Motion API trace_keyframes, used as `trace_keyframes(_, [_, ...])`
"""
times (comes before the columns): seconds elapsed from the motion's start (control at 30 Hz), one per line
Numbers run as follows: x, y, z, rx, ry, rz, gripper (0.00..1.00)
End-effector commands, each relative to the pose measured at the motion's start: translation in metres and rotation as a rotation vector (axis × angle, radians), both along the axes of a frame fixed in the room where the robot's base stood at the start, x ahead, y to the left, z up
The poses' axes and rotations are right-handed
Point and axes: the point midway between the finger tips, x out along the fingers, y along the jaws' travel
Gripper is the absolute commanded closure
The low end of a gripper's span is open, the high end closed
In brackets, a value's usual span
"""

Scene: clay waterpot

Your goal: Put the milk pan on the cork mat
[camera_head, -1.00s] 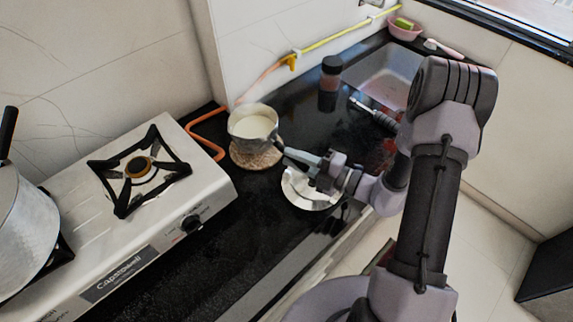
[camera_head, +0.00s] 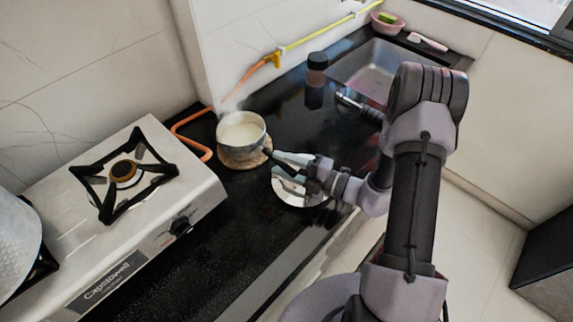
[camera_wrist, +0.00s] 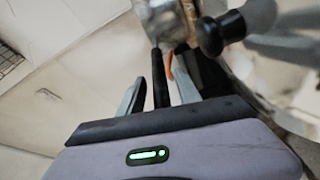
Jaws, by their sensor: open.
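The milk pan (camera_head: 243,136) is a small metal pan with pale milk in it. It appears to sit upright on the round brown cork mat (camera_head: 240,163), whose front edge shows beneath it. The pan's dark handle (camera_head: 267,152) points right, toward my gripper (camera_head: 279,157). In the wrist view the black handle (camera_wrist: 161,82) runs between my two parted fingers (camera_wrist: 159,72); I cannot tell whether either touches it. The pan's metal side (camera_wrist: 171,20) shows at the top there. The mat is mostly hidden under the pan.
A shiny round lid (camera_head: 292,193) lies below my gripper; its black knob (camera_wrist: 222,32) shows in the wrist view. The stove (camera_head: 150,215) stands left, with an orange hose (camera_head: 190,143) behind. A dark-lidded jar (camera_head: 316,75) and sink (camera_head: 375,72) are farther back.

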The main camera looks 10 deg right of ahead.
Motion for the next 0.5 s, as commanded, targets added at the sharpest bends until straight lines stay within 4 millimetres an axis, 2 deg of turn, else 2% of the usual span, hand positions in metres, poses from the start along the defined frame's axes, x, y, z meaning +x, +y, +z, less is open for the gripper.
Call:
trace_keyframes(0.13, [-0.009, -0.014, 0.005, 0.0, 0.001, -0.005, 0.6])
trace_keyframes(0.5, [-0.062, -0.08, 0.007, 0.0, 0.0, -0.004, 0.6])
